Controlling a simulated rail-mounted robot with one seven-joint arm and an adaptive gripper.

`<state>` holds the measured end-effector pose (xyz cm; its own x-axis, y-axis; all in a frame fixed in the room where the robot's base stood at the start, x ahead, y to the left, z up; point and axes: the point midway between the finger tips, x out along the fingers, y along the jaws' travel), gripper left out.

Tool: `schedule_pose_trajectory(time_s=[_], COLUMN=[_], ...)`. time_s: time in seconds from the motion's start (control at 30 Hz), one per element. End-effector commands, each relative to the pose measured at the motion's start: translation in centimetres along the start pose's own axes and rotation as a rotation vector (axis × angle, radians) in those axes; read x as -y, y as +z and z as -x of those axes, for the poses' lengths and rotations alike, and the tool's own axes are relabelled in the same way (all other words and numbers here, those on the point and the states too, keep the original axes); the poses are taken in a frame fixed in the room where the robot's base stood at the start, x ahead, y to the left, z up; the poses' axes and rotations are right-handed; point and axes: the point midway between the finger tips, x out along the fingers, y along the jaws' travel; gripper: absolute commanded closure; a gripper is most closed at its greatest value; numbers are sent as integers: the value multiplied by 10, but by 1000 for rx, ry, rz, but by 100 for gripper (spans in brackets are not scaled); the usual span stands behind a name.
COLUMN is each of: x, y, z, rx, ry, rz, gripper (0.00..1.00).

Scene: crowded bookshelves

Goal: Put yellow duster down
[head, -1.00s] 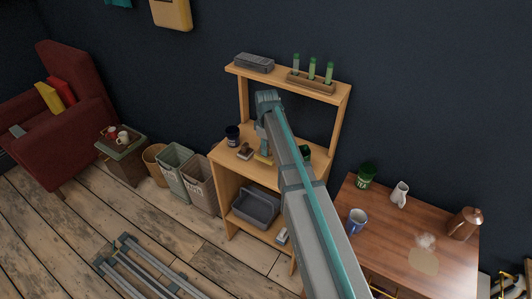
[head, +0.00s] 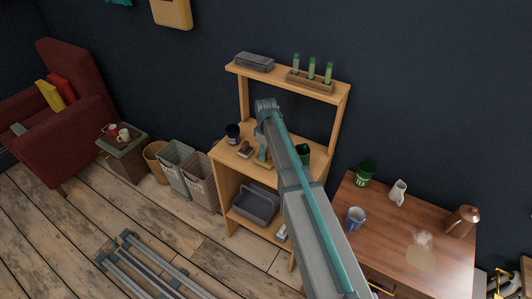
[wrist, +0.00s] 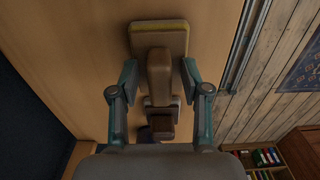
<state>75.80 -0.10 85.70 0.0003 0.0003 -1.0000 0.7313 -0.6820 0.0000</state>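The yellow duster (head: 259,163) is on the wooden shelf unit's middle board, mostly hidden by my gripper in the head view. In the wrist view the duster (wrist: 160,72) shows a brown handle and a pad with a yellow edge, resting on the wood. My gripper (wrist: 160,72) is open, with one finger on each side of the handle and a visible gap on both sides. In the head view my gripper (head: 264,152) is low over the board.
A brown and grey block-like item (head: 245,150) and a dark mug (head: 233,134) are to the left on the same board. The upper shelf (head: 280,80) is above, and a grey bin (head: 256,204) is below.

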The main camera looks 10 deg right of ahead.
Motion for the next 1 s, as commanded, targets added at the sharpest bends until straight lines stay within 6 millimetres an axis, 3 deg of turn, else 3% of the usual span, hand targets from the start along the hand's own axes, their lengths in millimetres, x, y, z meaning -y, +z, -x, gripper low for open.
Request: schedule_pose_trajectory(time_s=[0.47, 1.0], x=[0, -1], y=[0, -1], z=[13, 98], rx=[-2, -2], ry=[2, 2], rz=[0, 0], gripper=[53, 53])
